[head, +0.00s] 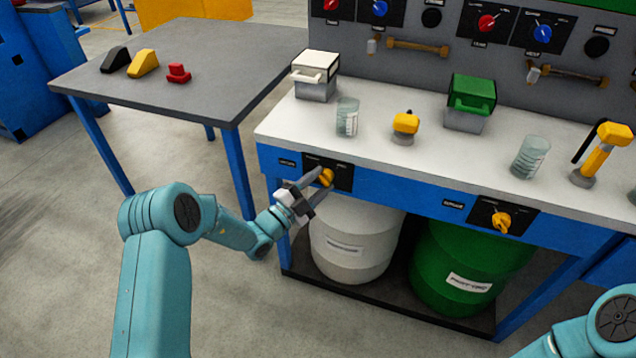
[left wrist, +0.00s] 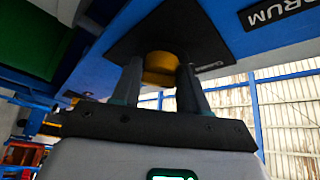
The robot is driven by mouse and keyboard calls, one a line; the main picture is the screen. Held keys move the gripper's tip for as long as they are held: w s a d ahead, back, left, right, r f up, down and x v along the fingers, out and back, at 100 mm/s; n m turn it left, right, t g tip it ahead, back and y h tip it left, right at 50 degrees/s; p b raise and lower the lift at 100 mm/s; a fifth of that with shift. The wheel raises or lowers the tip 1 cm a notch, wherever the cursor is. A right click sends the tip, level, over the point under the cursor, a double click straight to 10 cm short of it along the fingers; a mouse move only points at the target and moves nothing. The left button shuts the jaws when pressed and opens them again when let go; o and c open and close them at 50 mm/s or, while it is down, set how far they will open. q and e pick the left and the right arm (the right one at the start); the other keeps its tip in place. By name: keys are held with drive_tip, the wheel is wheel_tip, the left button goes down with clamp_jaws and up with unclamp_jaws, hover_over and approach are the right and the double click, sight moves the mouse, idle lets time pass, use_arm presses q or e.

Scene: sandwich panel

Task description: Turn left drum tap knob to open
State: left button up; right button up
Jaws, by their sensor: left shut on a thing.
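The left drum tap knob (head: 326,177) is yellow and sits on a black plate (head: 341,172) on the blue front rail of the bench, above the white drum (head: 352,240). My left gripper (head: 319,181) is at this knob, with its fingers on either side, shut on it. In the left wrist view the knob (left wrist: 159,68) shows between the two dark fingers of the left gripper (left wrist: 159,85). The fingers hide part of the knob and its plate marks. In the head view, a bit of my right arm shows at the lower right; its gripper is out of view.
A second yellow knob (head: 501,221) sits on the rail above the green drum (head: 468,268). The white bench top (head: 380,155) holds glass beakers (head: 347,117), a white-lidded box (head: 315,76) and a green-lidded box (head: 470,101). A grey table (head: 200,68) stands at the left.

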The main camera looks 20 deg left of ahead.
use_arm(q)
drive_tip(key=shift+r, duration=0.15)
drive_tip(key=m+p, duration=0.1)
drive_tip(key=m+g+p, duration=0.1)
drive_tip(key=shift+a+r+p, duration=0.15)
drive_tip(key=shift+r+p, duration=0.15)
drive_tip(key=shift+p, duration=0.05)
drive_tip(key=m+g+p, duration=0.1)
drive_tip(key=m, duration=0.1)
drive_tip(key=m+g+y+p, duration=0.1)
drive_tip(key=m+p, duration=0.1)
drive_tip(key=m, duration=0.1)
drive_tip(key=m+g+y+p, duration=0.1)
drive_tip(key=m+p, duration=0.1)
drive_tip(key=shift+w+r+g, duration=0.1)
drive_tip(key=shift+r+g, duration=0.2)
drive_tip(key=shift+r, duration=0.1)
drive_tip(key=shift+m+y, duration=0.7)
drive_tip(key=shift+m, duration=0.4)
drive_tip(key=shift+d+r+m+g+y+b, duration=0.1)
drive_tip(key=shift+d+m+g+y+b, duration=0.2)
drive_tip(key=shift+m+y, duration=0.35)
drive_tip(key=shift+d+r+m+g+y+b, duration=0.1)
drive_tip(key=shift+m+g+y+b, duration=0.25)
drive_tip(key=shift+m+y, duration=0.3)
drive_tip(key=shift+m, duration=0.3)
